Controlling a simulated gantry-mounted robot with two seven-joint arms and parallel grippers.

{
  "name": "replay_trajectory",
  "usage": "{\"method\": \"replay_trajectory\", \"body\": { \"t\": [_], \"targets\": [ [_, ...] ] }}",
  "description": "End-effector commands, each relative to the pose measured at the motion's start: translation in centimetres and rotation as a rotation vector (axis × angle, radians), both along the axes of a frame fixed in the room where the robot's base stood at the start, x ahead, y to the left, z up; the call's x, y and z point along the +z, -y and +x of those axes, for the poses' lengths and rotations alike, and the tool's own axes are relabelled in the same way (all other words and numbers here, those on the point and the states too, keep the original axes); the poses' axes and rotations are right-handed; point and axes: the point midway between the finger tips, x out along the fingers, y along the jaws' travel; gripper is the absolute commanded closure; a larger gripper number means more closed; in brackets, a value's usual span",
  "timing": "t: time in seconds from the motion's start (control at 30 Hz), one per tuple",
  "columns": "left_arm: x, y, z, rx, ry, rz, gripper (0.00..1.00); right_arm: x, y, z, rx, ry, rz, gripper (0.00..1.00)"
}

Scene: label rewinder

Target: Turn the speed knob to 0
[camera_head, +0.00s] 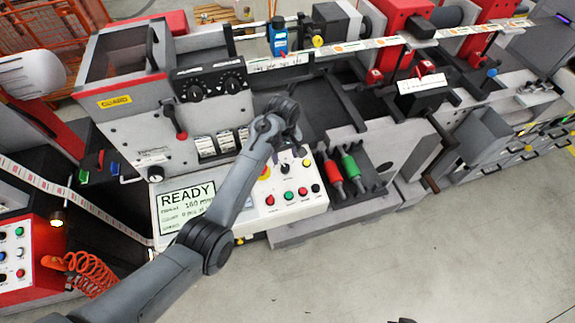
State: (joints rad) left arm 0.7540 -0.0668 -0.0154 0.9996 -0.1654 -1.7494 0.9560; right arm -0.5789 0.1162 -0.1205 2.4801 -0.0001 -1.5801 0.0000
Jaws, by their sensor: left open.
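The white control panel (258,210) carries a small black knob (285,167) among red, green and yellow buttons. I cannot tell whether this is the speed knob, and its setting is too small to read. The screen (186,205) reads READY with a line that looks like 160. Two larger black dials (213,86) sit on the grey upright housing behind. My left gripper (288,130) is open above the back of the panel, beyond the knob in the picture and apparently apart from it. My left forearm hides part of the panel and the screen's right edge.
Red and green handled tools (342,172) lie right of the panel. The label web (350,46) runs across the back. A red box with buttons (28,250) is at lower left.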

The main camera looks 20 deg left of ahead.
Motion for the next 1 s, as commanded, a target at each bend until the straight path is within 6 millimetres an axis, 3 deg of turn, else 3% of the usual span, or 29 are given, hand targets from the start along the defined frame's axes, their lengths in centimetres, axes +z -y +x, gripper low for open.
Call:
{"method": "replay_trajectory", "body": {
  "t": [0.2, 0.4, 0.87, 1.0],
  "targets": [
    [-3.7, 0.0, -0.1, -0.001, -0.003, 0.002, 0.4, -0.2, 0.0, 0.0, -0.001, 0.0, 0.001, 1.0],
    [-5.8, 0.0, 0.0, -0.001, -0.001, 0.001, 0.4, -0.4, 0.0, 0.0, -0.001, 0.0, 0.001, 1.0],
    [-6.6, 0.0, 0.0, -0.002, 0.001, 0.0, 0.4, -0.5, 0.2, -0.1, 0.006, -0.001, -0.008, 1.0],
    [-6.6, 0.0, 0.0, -0.001, 0.001, 0.0, 0.61, -0.6, 0.2, -0.1, 0.005, -0.001, -0.008, 1.0]
  ]
}}
